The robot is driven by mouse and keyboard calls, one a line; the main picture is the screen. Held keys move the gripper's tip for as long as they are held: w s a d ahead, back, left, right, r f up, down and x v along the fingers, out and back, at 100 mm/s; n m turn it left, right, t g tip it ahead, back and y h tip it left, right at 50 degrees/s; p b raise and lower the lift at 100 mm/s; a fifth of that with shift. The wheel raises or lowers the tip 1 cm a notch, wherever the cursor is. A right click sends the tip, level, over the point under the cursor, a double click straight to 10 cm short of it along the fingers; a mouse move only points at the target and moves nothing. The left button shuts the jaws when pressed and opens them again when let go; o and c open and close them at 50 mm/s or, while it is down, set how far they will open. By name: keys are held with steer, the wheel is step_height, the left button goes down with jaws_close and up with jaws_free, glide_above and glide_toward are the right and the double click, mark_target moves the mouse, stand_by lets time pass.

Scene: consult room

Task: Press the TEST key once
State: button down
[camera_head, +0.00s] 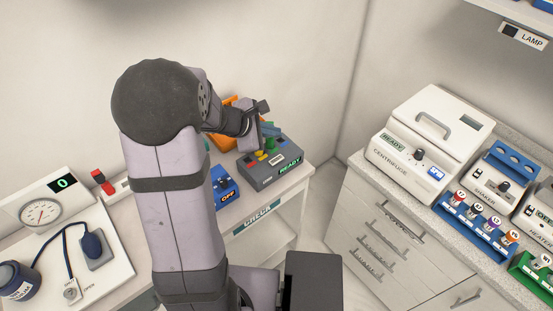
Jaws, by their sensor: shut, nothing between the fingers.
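A grey box (262,182) with several coloured buttons on top stands on the cart in the middle of the picture. Its green-lit display (290,169) reads READY. A yellow button, a red button and a green button (270,143) show on its top. No TEST label can be read, so I cannot tell which button is the TEST key. My gripper (258,138) is shut and empty over the back part of the box, close to the buttons. It hides part of the box top. I cannot tell whether the fingertips touch a button.
A blue box (225,189) reading OFF stands left of the grey box. Something orange (229,104) is behind my gripper. A white gauge unit (42,209) is at the far left. A centrifuge (421,139) and racks stand on the right counter. My arm hides the cart's middle.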

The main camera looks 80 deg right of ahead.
steer(key=shift+f, duration=0.1)
steer(key=b, duration=0.6)
glide_above(273, 162)
step_height(273, 162, down, 7)
steer(key=shift+d+f, duration=0.1)
steer(key=shift+f+b, duration=0.75)
steer(key=shift+b, duration=0.2)
steer(key=shift+f+b, duration=0.85)
steer(key=shift+b, duration=0.3)
stand_by(2.0)
steer(key=shift+r, duration=0.15)
steer(key=shift+r+p, duration=0.7)
steer(key=shift+r, duration=0.05)
steer(key=shift+r+p, duration=2)
steer(key=shift+r, duration=0.5)
